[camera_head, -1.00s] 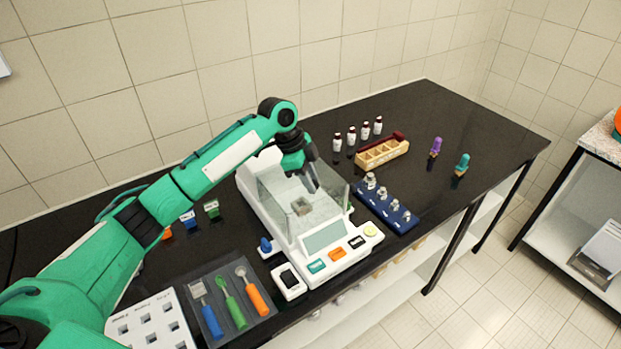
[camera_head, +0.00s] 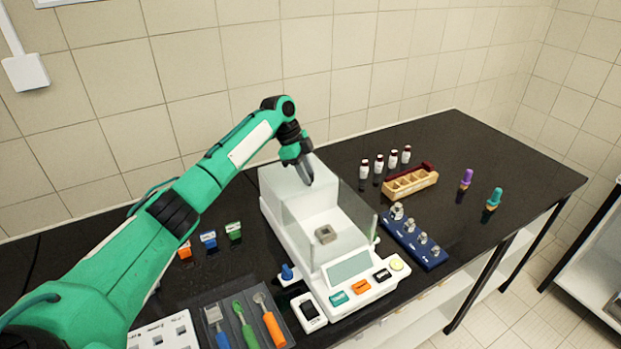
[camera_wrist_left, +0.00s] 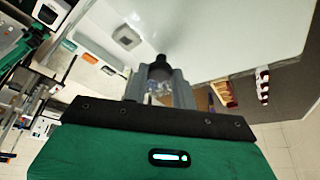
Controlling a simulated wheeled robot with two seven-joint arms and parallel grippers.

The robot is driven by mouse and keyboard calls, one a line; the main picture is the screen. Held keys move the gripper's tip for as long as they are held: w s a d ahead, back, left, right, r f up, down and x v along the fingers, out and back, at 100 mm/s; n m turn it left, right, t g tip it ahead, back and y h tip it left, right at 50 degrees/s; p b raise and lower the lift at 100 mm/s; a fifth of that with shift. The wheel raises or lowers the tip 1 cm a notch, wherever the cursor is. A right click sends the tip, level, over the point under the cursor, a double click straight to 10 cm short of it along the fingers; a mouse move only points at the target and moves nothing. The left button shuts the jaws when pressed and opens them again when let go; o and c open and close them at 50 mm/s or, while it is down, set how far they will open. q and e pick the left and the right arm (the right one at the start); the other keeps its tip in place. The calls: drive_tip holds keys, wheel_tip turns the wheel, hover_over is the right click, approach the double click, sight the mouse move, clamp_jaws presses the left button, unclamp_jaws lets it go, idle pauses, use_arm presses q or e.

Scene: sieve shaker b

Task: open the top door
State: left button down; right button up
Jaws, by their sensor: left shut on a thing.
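The white balance (camera_head: 318,283) stands on the black bench with a clear glass chamber (camera_head: 350,225) around a small grey pan piece (camera_head: 325,234). My left gripper (camera_head: 309,178) reaches down from above to the top of the chamber, towards its rear. In the left wrist view its jaws (camera_wrist_left: 160,78) are shut on a dark knob (camera_wrist_left: 159,66), which looks like the top door's handle. The clear top door itself is hard to make out in the head view. My right gripper is out of view.
A blue weight rack (camera_head: 415,242), a wooden box (camera_head: 410,183) and several small bottles (camera_head: 379,166) stand right of the balance. A tool tray (camera_head: 285,318) lies front left.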

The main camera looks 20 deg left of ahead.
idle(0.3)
use_arm(q)
drive_tip(key=c, duration=1.1)
unclamp_jaws()
drive_tip(key=shift+c, duration=0.2)
drive_tip(key=shift+r, duration=0.25)
drive_tip(key=b+v, duration=0.4)
drive_tip(key=v, duration=0.9)
drive_tip(key=shift+r+b, duration=0.25)
drive_tip(key=shift+b, duration=0.05)
